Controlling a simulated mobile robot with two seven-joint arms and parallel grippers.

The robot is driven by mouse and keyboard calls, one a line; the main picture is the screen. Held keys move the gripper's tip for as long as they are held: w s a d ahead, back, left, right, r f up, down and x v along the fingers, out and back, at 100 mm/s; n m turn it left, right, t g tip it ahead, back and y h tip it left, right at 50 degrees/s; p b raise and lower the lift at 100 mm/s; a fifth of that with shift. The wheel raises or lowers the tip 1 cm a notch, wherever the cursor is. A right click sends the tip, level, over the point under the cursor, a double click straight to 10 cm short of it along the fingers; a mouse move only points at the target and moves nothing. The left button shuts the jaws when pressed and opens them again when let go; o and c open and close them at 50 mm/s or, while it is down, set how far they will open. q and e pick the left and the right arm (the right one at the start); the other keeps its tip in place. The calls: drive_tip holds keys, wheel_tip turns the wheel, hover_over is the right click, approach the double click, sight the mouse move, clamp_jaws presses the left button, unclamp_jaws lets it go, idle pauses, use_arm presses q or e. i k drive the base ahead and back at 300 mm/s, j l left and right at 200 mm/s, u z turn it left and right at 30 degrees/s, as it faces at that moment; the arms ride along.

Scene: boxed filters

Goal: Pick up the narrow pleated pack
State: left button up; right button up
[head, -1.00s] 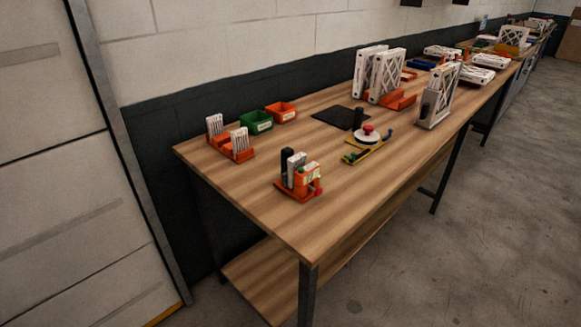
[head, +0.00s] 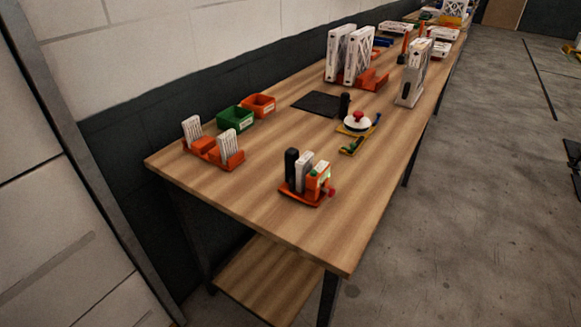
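Two small white ribbed packs stand upright in an orange rack (head: 205,150) at the table's near left: one pack (head: 192,130) at the back and one pack (head: 228,144) at the front. Two larger white framed packs with a lattice face stand side by side further back, one (head: 338,52) on the left and one (head: 358,54) on the right, by an orange holder (head: 374,82). I cannot tell for certain which is the narrow pleated pack. Neither of my grippers is in view.
The wooden table (head: 265,185) has bare room at its near end. A green bin (head: 236,119), an orange bin (head: 260,105), a black mat (head: 317,103), an orange-based fixture (head: 306,197), a round red-knobbed device (head: 357,123) and an upright white-grey unit (head: 410,86) stand on it.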

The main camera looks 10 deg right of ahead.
sight(304, 165)
drive_tip(key=i+j, duration=0.15)
drive_tip(key=j, duration=0.25)
drive_tip(key=i+j+z, duration=0.15)
drive_tip(key=j, duration=0.25)
drive_tip(key=i+j, duration=0.1)
drive_tip(key=j, duration=0.3)
drive_tip(key=i+j+z, duration=0.1)
drive_tip(key=j, duration=0.3)
